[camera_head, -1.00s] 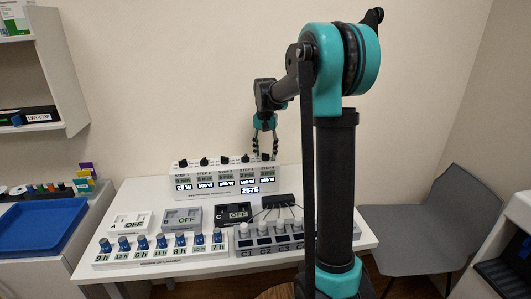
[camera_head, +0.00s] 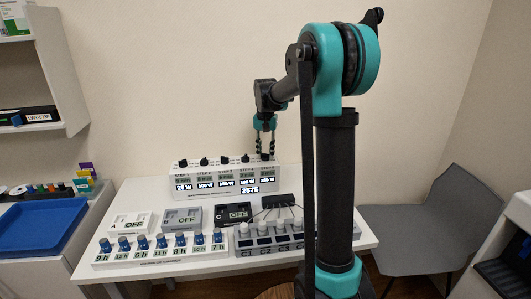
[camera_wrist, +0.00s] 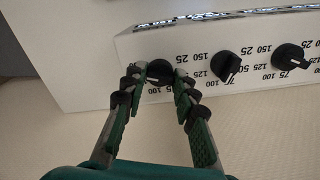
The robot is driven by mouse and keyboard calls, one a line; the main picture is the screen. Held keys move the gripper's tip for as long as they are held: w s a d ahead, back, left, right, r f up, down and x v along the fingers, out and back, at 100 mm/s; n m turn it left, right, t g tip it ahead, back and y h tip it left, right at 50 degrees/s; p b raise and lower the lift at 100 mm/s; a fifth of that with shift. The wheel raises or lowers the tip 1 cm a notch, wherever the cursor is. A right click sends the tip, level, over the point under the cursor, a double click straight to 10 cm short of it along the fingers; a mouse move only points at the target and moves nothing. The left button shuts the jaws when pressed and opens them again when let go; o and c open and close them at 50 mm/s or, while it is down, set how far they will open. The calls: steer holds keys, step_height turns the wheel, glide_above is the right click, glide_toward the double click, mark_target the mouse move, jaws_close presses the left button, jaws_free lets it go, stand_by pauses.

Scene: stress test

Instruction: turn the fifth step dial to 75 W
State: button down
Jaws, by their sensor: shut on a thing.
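The white step panel (camera_head: 222,191) stands at the back of the table, with a row of black dials along its top and lit readouts below. The fifth step dial is at its right end in the head view; my gripper (camera_head: 265,155) is over it from above and largely hides it. In the wrist view, this black dial (camera_wrist: 158,75) is at the left of the row, between the fingertips of my gripper (camera_wrist: 160,69), which is shut on it. The fingers hide much of its scale. The fifth readout (camera_head: 267,180) is too small to read surely.
Two neighbouring dials, one close by (camera_wrist: 226,67) and one further right (camera_wrist: 291,57), stand free beside the gripper. Lower boxes marked OFF (camera_head: 181,219) and a row of blue-topped knobs (camera_head: 161,240) stand nearer. A blue tray (camera_head: 40,227) is at left.

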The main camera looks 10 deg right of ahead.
steer(key=n, duration=2)
steer(key=shift+n, duration=0.3)
steer(key=n, duration=0.5)
steer(key=shift+n, duration=0.4)
